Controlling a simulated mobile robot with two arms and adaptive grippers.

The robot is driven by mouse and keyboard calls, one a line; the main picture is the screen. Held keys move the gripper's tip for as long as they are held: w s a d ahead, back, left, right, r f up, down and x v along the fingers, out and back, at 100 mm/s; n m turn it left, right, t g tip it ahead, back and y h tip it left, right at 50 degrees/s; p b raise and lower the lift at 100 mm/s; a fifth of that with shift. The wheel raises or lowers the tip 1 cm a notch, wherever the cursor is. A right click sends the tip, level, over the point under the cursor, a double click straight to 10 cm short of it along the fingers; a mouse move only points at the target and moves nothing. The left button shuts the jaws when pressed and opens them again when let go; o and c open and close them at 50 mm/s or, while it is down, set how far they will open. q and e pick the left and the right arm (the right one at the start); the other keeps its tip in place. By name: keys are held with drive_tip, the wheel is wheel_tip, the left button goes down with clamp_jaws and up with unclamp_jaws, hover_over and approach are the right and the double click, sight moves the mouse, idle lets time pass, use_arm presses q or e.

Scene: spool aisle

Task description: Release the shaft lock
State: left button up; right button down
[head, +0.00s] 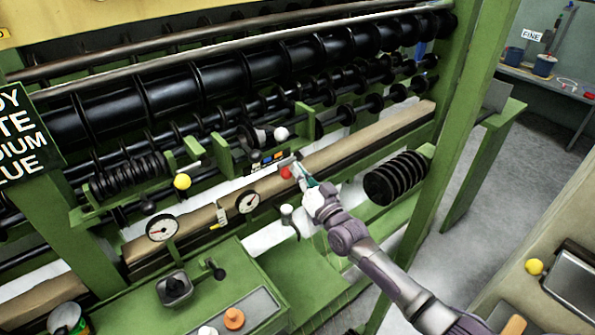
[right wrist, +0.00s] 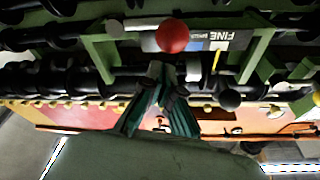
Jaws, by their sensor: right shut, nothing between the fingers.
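A red ball knob (head: 287,172) sits on the green machine's front rail, and it also shows large in the right wrist view (right wrist: 172,35). No readable label marks which part is the shaft lock. My right gripper (head: 302,172) is just to the right of the red knob in the head view. In the right wrist view my right gripper's fingers (right wrist: 160,72) are together and empty, with their tips just below the knob. I cannot tell whether they touch it. A pale bar (right wrist: 143,23) runs beside the knob. My left gripper is not in view.
Nearby on the machine are a yellow knob (head: 182,181), a white knob (head: 281,133), a black knob (head: 148,207) and a dial gauge (head: 248,202). Black rollers (head: 225,75) lie behind. A black ribbed spool (head: 398,178) juts out to the right. Grey floor (head: 440,190) is open beyond the green post.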

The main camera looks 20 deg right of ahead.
drive_tip(key=shift+w+a+f, duration=0.1)
drive_tip(key=shift+a+f, duration=0.1)
drive_tip(key=shift+f, duration=0.15)
drive_tip(key=shift+f, duration=0.1)
drive_tip(key=shift+f+n+b, duration=0.15)
drive_tip(key=shift+n+b, duration=0.25)
wheel_tip(320, 180, down, 7)
drive_tip(key=d+n+g+y+b, duration=0.2)
drive_tip(key=n+y+b, duration=0.2)
drive_tip(key=n+b, duration=0.6)
drive_tip(key=shift+w+n+g+y, duration=0.4)
drive_tip(key=shift+n, duration=3.1)
drive_tip(key=shift+d, duration=0.15)
